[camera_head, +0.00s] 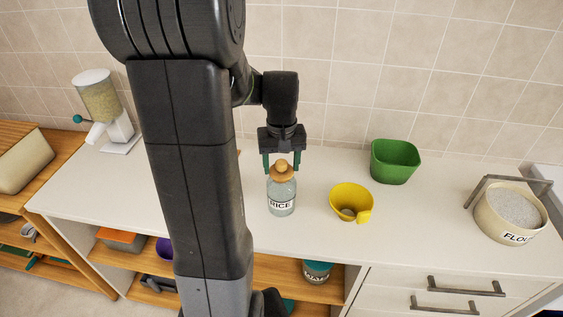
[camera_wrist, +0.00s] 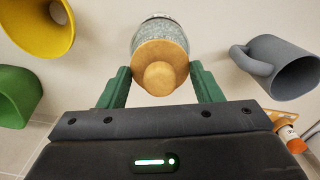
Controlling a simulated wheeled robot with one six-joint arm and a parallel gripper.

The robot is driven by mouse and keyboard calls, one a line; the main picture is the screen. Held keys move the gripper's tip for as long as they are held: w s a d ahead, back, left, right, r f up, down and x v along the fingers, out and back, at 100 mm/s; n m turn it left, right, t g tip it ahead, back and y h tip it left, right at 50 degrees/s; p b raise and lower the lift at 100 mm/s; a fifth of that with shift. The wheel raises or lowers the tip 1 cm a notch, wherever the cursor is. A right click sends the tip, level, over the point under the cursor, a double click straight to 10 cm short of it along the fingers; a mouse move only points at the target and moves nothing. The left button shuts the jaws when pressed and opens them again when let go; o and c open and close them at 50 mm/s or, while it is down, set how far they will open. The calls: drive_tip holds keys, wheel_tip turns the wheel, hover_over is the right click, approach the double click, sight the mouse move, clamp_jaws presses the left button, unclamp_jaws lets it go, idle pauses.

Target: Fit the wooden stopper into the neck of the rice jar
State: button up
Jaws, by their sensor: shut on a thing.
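The wooden stopper (camera_head: 282,171) is a round, light-brown plug with a knob on top. It is at the mouth of the clear glass rice jar (camera_head: 282,197), which stands upright on the white counter. My gripper (camera_head: 281,163) points down from above, its green fingers shut on the stopper. In the wrist view the stopper (camera_wrist: 160,66) is between the fingertips and covers the jar's neck, with the jar's grey-white contents (camera_wrist: 160,28) behind it. The neck is hidden, so I cannot tell how deep the stopper sits.
A yellow cup-like vessel (camera_head: 350,203) and a green pot (camera_head: 394,162) stand right of the jar. A flour crock (camera_head: 508,214) is at far right. A grey mug (camera_wrist: 285,70) shows in the wrist view. A grain dispenser (camera_head: 102,104) stands at left.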

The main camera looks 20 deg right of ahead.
sight(281, 162)
drive_tip(key=shift+f+b, duration=0.45)
drive_tip(key=shift+f, duration=0.25)
drive_tip(key=o, duration=1)
drive_tip(key=shift+r, duration=0.1)
wheel_tip(281, 162, up, 14)
drive_tip(key=shift+f+b, duration=0.15)
drive_tip(key=shift+b, duration=0.2)
drive_tip(key=shift+f, duration=0.1)
wheel_tip(281, 162, down, 14)
drive_tip(key=shift+r+p, duration=0.15)
drive_tip(key=shift+p, duration=0.35)
drive_tip(key=shift+r, duration=0.35)
drive_tip(key=shift+f, duration=0.1)
